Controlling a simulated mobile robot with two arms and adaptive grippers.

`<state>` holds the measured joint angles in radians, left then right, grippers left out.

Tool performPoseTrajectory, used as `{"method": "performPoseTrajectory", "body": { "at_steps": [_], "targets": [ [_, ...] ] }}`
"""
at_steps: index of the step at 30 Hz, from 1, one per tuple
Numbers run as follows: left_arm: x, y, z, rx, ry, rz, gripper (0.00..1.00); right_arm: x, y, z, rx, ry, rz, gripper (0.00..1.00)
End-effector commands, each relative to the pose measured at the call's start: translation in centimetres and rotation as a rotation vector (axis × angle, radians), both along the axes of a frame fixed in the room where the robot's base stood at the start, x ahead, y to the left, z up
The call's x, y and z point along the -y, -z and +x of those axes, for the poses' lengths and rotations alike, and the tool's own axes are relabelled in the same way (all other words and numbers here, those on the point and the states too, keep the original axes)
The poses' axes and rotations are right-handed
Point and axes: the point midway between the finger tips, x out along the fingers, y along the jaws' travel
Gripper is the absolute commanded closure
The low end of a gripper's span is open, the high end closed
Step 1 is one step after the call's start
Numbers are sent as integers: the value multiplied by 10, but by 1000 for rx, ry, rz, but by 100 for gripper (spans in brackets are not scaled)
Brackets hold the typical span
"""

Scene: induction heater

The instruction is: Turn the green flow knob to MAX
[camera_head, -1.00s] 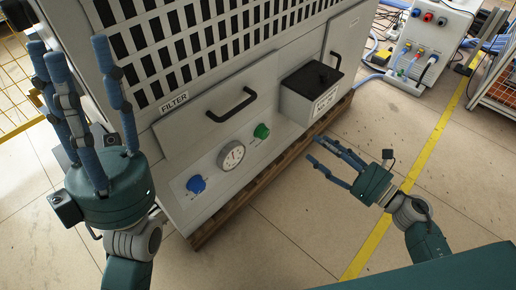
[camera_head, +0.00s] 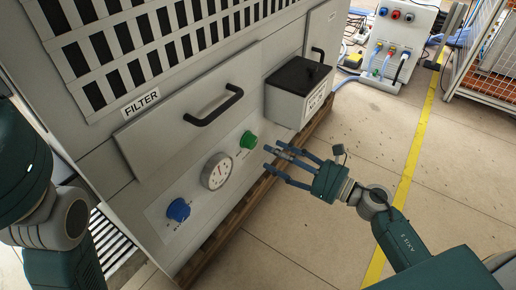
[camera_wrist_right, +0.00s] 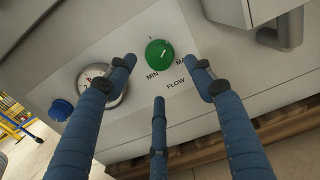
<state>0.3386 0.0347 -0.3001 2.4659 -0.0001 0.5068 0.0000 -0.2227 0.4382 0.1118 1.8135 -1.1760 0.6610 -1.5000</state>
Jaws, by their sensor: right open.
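The green flow knob (camera_head: 248,140) sits on the sloped front panel of the grey machine, right of the round gauge. In the right wrist view the knob (camera_wrist_right: 160,53) shows MIN at its lower left, MAX at its right and FLOW below. I cannot tell its exact setting. My right gripper (camera_head: 273,162) is open and empty, just right of the knob in the head view. In the wrist view its three blue fingers (camera_wrist_right: 161,76) spread around the knob's sides and below it, apparently short of touching.
The gauge (camera_head: 217,170) and a blue knob (camera_head: 178,209) lie left of the green knob. A black drawer handle (camera_head: 214,106) is above it. A box with a black lid (camera_head: 299,76) juts out at the upper right.

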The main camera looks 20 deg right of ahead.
Motion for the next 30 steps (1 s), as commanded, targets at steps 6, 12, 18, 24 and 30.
{"method": "performPoseTrajectory", "body": {
  "at_steps": [6, 12, 18, 24, 30],
  "targets": [
    [1, -1, -8, 29, -1, 2, 60, -24, 0, 32, 4, 0, 0, 47],
    [1, -3, -11, 37, -3, 3, 60, -36, 1, 47, 0, 1, 2, 47],
    [1, -5, -13, 44, -2, 4, 60, -38, 0, 49, -1, 2, 1, 47],
    [1, -5, -13, 45, -2, 4, 60, -38, 0, 49, -1, 1, 1, 61],
    [1, -5, -13, 45, -2, 3, 60, -38, 1, 49, -1, 2, 1, 91]
  ]
}}
